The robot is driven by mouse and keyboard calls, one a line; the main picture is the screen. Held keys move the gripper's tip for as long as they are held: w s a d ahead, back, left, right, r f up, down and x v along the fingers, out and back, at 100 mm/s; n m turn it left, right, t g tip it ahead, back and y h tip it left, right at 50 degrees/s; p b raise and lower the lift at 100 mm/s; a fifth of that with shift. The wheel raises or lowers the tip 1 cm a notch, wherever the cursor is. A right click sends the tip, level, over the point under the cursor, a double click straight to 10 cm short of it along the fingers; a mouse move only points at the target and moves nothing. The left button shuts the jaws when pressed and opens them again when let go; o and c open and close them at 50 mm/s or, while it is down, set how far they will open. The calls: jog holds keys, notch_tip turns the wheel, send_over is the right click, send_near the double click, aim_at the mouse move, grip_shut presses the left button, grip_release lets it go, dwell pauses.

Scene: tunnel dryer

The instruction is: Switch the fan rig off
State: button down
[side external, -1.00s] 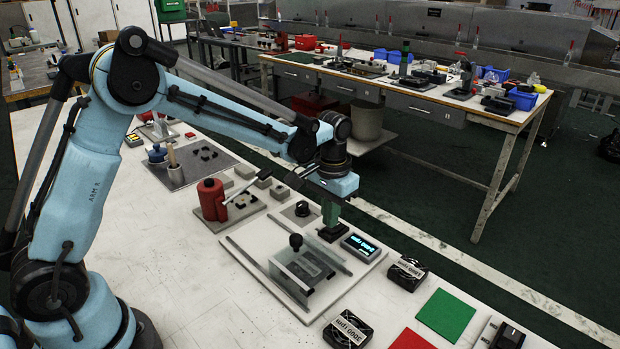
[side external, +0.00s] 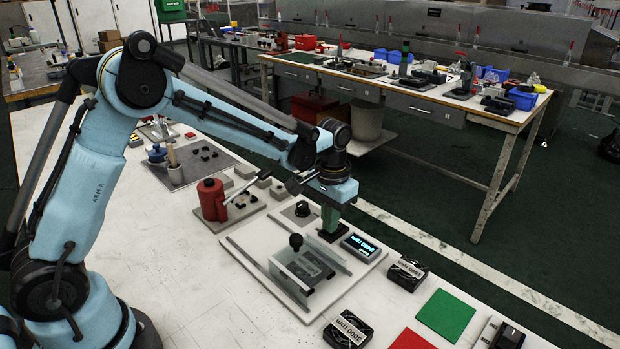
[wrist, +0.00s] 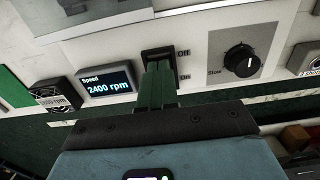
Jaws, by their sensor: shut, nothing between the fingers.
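The fan rig is a pale base plate (side external: 250,242) with a clear cover (side external: 303,268) over its middle. Its rocker switch (wrist: 158,55), marked Off at the top and On at the bottom, shows in the wrist view just beyond my fingertips. My gripper (wrist: 157,72) is shut and empty, its green fingers pointing at the switch and hiding its lower part. I cannot tell whether they touch. In the side view my gripper (side external: 330,228) stands low at the plate, left of the speed display (side external: 360,246). The display reads 2400 rpm in the wrist view (wrist: 105,82).
A black knob (wrist: 240,60) sits right of the switch in the wrist view. Two small fans (side external: 407,273) (side external: 347,329), a green square (side external: 446,314) and a red square (side external: 411,340) lie nearby. A red pump-like device (side external: 211,199) stands left of the plate.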

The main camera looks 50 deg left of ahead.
jog(key=shift+f, duration=0.1)
notch_tip(320, 180, up, 7)
dwell(1.0)
jog(key=s+a+r+t, duration=0.1)
jog(key=s+r+t, duration=0.1)
jog(key=s, duration=0.6)
jog(key=s+a+r+t, duration=0.2)
jog(key=s+t, duration=0.3)
jog(key=s, duration=0.3)
jog(key=shift+s+a, duration=0.25)
jog(key=shift+s, duration=0.05)
